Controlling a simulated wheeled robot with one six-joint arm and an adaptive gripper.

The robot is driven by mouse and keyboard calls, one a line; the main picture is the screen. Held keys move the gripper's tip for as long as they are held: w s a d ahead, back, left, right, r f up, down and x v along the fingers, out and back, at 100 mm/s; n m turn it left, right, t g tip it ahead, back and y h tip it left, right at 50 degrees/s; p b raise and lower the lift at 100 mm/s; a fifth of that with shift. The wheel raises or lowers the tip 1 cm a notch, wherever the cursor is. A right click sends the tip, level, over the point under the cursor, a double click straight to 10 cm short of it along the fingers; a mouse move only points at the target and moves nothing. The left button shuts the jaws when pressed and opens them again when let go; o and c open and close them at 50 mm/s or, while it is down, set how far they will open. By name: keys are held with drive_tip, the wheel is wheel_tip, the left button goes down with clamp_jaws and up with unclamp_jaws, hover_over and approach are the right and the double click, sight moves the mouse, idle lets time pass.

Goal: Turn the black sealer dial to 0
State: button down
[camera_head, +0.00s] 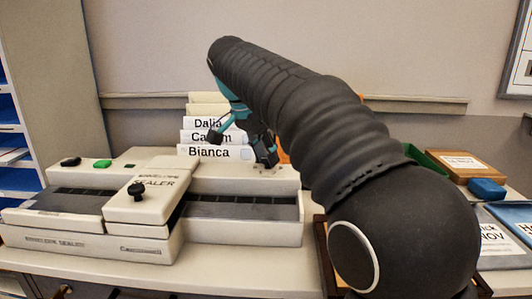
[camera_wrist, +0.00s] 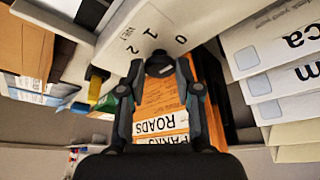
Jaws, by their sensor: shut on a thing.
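The white envelope sealer (camera_head: 70,243) stands on the counter at the left in the head view. In the wrist view, its panel (camera_wrist: 135,30) carries the marks 0, 1 and 2. The black dial (camera_wrist: 160,67) sits at the edge of this panel, between my fingertips. My gripper (camera_wrist: 160,75) is shut on it. Which mark the dial points to cannot be told. In the head view my gripper (camera_head: 242,146) is over the back right of the sealer, and the dial cannot be made out there.
White boxes labelled Dalia, Bianca and another name (camera_head: 209,152) are stacked close behind my gripper. Orange folders reading PARKS and ROADS show in the wrist view (camera_wrist: 163,98). A black knob (camera_head: 137,189) and a green button (camera_head: 103,163) are on the sealer. A blue object (camera_head: 487,188) lies right.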

drive_tip(key=shift+f, duration=0.2)
idle(0.4)
drive_tip(key=c, duration=0.8)
unclamp_jaws()
drive_tip(key=shift+o, duration=0.2)
drive_tip(key=shift+r, duration=0.1)
drive_tip(key=v, duration=0.7)
drive_tip(key=shift+r, duration=0.25)
drive_tip(key=shift+a, duration=0.1)
